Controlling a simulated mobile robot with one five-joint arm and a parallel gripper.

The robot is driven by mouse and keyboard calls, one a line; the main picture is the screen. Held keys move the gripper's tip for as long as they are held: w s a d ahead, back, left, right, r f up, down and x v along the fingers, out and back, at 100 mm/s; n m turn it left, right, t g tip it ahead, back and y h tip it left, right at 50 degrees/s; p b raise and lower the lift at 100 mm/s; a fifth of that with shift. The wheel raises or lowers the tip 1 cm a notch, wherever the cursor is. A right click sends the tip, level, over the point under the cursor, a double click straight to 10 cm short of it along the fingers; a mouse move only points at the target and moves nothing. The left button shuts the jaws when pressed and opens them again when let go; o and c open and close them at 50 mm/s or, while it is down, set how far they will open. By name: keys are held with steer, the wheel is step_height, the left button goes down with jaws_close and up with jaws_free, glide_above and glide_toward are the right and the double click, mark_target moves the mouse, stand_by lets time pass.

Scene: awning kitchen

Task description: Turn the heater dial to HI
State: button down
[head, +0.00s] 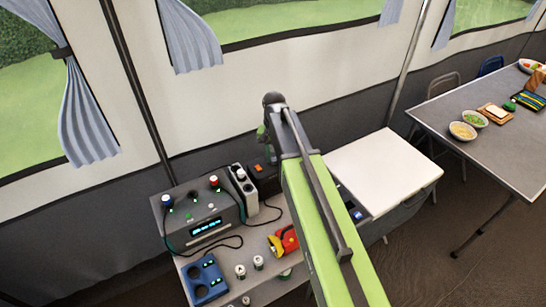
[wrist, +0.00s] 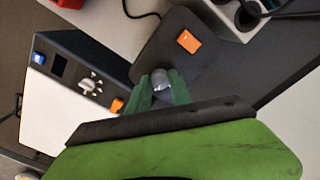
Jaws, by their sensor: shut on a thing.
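My gripper (wrist: 160,92) has its two green fingers closed around a rounded grey knob (wrist: 162,77) in the wrist view. The knob stands at the edge of a dark panel (wrist: 152,50) that carries an orange switch (wrist: 187,41). No HI mark or pointer can be read, so the knob's setting cannot be told. In the head view my gripper (head: 262,136) is over the dark box (head: 264,176) with the orange switch, and my arm hides part of the area. The fingers hide the lower part of the knob.
A white box (head: 385,172) stands close by on the right; its dark panel has a silver dial (wrist: 90,86) and an orange button (wrist: 118,105). A grey power unit (head: 210,232) with cables stands left.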

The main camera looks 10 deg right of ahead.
mark_target(274, 159)
steer(key=shift+m, duration=0.5)
steer(key=c, duration=1.1)
jaws_free()
steer(key=shift+c, duration=0.2)
steer(key=shift+r, duration=0.1)
step_height(274, 159, up, 17)
steer(key=p, duration=1.7)
